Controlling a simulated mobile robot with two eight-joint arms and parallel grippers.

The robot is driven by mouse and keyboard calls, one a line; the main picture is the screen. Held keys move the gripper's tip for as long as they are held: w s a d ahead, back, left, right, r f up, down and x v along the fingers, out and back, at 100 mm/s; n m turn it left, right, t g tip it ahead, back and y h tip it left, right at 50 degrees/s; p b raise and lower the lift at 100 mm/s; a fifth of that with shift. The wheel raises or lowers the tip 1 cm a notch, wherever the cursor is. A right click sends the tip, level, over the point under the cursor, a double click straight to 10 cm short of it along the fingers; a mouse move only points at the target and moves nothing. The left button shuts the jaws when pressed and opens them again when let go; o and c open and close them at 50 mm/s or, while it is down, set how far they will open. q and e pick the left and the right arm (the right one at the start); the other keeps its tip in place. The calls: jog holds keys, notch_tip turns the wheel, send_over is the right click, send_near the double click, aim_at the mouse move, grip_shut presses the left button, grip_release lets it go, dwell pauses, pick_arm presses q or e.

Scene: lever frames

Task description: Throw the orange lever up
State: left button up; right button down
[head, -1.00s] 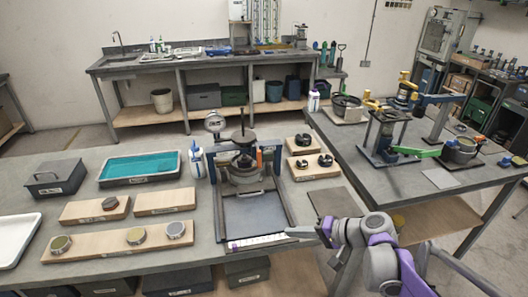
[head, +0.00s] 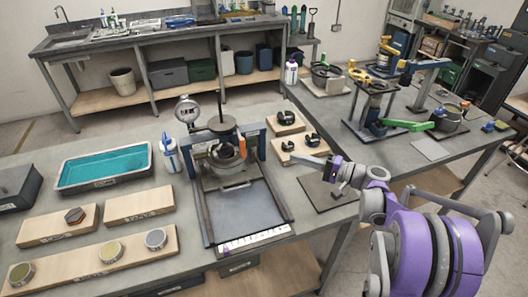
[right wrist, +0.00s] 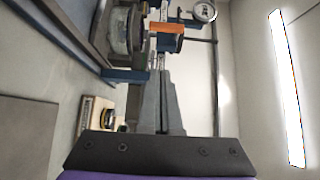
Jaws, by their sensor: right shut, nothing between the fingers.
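The orange lever (head: 243,149) shows as a small orange piece at the right side of the blue-and-grey press frame (head: 198,152). In the right wrist view the orange lever (right wrist: 166,29) is beyond my fingertips, near the top. My right gripper (head: 309,160) is shut and empty, to the right of the press, pointing left towards it. In the right wrist view its closed fingers (right wrist: 164,78) point towards the lever, with a gap between. The lever's lower end and pivot are hard to make out. My left gripper is not in view.
Wooden blocks with black parts (head: 302,149) lie between the press and my right gripper. A round gauge (head: 187,110) and a white-and-blue bottle (head: 170,153) stand left of the press. A flat dark plate (head: 325,195) lies below my right gripper.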

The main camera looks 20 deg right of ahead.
jog(key=s+a+p+x, duration=0.1)
jog(key=s+x, duration=0.1)
jog(key=x, duration=1.1)
jog(key=shift+a+p, duration=0.3)
jog(key=shift+a, duration=0.1)
jog(key=shift+a+f+m+b, duration=0.1)
jog(key=shift+f+m+b, duration=0.05)
jog(key=shift+m+b, duration=0.2)
